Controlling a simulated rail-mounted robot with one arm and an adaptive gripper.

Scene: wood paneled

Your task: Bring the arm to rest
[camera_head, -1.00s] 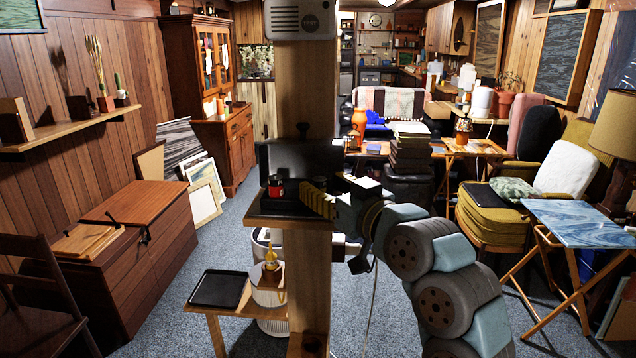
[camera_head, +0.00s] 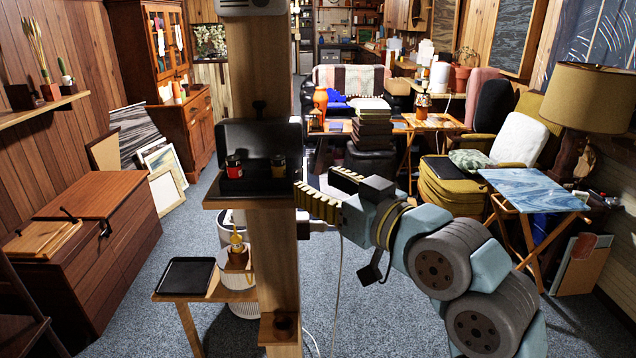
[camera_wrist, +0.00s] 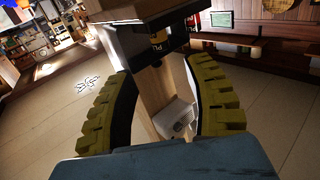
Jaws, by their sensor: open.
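My gripper (camera_head: 322,190) is open and empty, to the right of the wooden post (camera_head: 273,240) in the head view. Its yellow ridged fingers point left toward the post, close to its small shelf. In the wrist view my gripper (camera_wrist: 165,95) shows its two fingers spread wide, with the post (camera_wrist: 157,80) seen between and beyond them. Nothing is held. I cannot tell whether a fingertip touches the post.
The post's shelf (camera_head: 222,203) carries a black box (camera_head: 259,140), a red can (camera_head: 234,167) and a dark can (camera_head: 278,167). A low table with a black tray (camera_head: 186,276) stands left. A blue folding table (camera_head: 532,190) is right. Carpet (camera_head: 370,325) is clear below.

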